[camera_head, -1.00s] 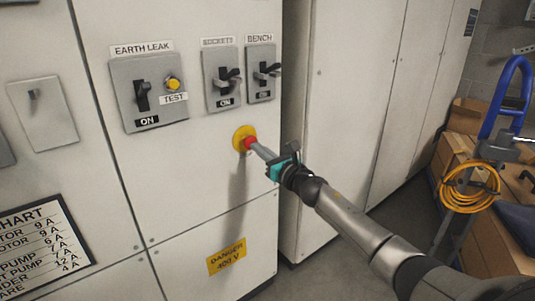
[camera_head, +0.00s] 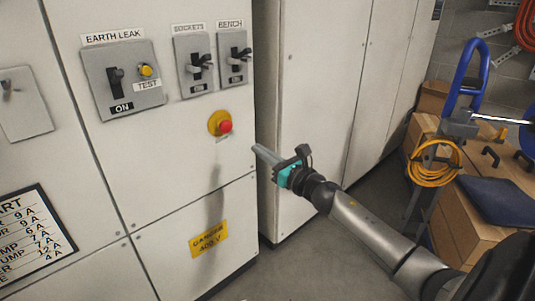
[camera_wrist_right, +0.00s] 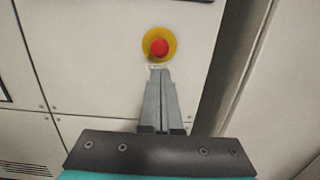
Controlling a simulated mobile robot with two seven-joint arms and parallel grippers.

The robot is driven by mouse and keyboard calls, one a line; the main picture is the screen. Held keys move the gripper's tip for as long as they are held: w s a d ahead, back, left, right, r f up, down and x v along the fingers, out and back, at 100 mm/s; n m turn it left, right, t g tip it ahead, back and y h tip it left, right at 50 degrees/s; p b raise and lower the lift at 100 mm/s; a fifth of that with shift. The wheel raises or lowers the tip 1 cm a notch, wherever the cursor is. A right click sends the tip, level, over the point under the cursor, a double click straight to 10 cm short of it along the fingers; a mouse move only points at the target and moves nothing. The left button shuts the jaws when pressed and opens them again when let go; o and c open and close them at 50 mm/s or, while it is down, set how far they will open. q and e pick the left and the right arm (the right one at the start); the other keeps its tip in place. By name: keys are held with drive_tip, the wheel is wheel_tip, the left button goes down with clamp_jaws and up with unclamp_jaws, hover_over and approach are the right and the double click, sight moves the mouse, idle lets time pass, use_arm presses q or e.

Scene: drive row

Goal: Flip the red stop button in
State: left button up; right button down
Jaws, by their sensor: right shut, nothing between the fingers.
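The red stop button (camera_head: 225,127) sits on a round yellow plate (camera_head: 214,121) on the white cabinet front, below the switches. It also shows in the right wrist view (camera_wrist_right: 159,47), just beyond my fingertips. My right gripper (camera_head: 258,150) is shut and empty, to the lower right of the button and apart from it in the head view. In the right wrist view its closed fingers (camera_wrist_right: 160,75) point up towards the button. A small label under the button is partly hidden by the fingertips there. My left gripper is not in view.
Above the button are the earth leak switch with a yellow test button (camera_head: 147,70), the sockets switch (camera_head: 199,64) and the bench switch (camera_head: 235,58). A yellow danger sign (camera_head: 208,239) is below. A blue-handled trolley (camera_head: 468,75) with coiled orange cable (camera_head: 433,163) stands at right.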

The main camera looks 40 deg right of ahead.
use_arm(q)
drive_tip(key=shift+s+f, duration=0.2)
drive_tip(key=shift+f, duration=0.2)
use_arm(e)
drive_tip(key=shift+s+f, duration=0.1)
drive_tip(key=shift+s, duration=1)
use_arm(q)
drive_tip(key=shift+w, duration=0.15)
